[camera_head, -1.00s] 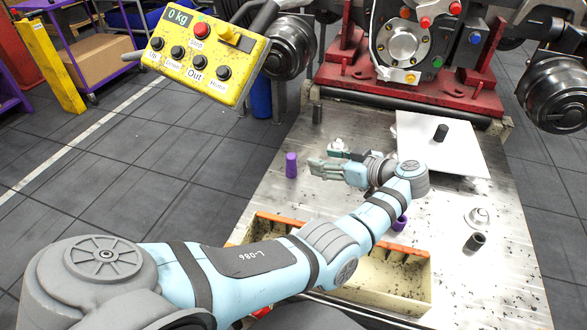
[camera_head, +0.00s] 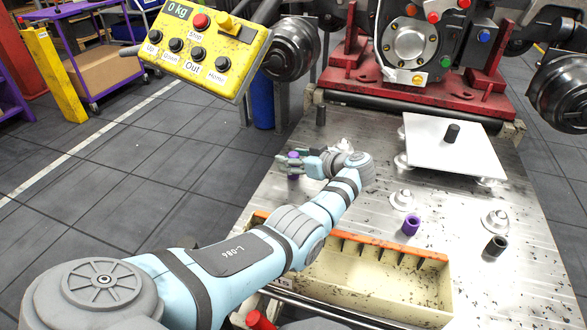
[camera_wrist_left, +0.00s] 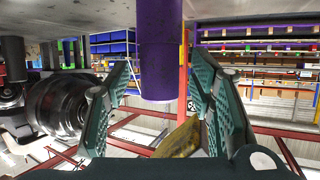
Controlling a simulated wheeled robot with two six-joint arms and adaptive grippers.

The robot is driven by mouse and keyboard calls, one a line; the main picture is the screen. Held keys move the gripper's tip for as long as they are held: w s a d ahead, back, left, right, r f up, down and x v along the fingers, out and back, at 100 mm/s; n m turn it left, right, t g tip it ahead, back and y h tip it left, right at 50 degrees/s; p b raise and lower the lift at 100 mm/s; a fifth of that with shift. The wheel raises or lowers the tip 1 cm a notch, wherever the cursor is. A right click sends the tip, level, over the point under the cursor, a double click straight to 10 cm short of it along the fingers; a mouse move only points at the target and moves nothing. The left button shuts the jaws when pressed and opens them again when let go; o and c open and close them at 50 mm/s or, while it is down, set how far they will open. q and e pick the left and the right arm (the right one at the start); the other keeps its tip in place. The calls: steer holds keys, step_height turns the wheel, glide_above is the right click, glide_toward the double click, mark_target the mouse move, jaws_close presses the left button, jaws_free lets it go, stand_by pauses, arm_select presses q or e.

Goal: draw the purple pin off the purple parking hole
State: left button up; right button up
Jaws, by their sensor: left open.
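The purple pin (camera_head: 293,156) stands upright near the left edge of the metal table, partly hidden by my left gripper (camera_head: 292,164). In the left wrist view the purple pin (camera_wrist_left: 160,50) hangs down from the top of the picture, between the two open green fingers of my left gripper (camera_wrist_left: 163,105). I see a gap on each side of the pin. The hole under the pin is hidden. A second, shorter purple piece (camera_head: 411,225) with a dark opening on top stands on the table to the right. My right gripper is not in view.
A long cream bin (camera_head: 375,287) with an orange rim lies at the table's front. A white plate (camera_head: 440,150) with a dark pin (camera_head: 452,133) is at the back right. A dark sleeve (camera_head: 495,246) stands front right. A yellow control box (camera_head: 195,50) hangs back left.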

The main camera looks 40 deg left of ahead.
mark_target(294, 154)
arm_select(q)
steer(key=shift+r, duration=0.1)
jaws_close()
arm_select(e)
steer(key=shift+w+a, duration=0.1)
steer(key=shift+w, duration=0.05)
arm_select(q)
step_height(294, 154, up, 10)
steer(key=p, duration=0.5)
steer(key=shift+r, duration=0.1)
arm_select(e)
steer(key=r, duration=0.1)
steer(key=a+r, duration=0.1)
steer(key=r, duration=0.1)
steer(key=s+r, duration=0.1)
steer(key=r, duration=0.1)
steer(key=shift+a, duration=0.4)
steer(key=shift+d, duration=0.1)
arm_select(q)
steer(key=shift+p, duration=0.75)
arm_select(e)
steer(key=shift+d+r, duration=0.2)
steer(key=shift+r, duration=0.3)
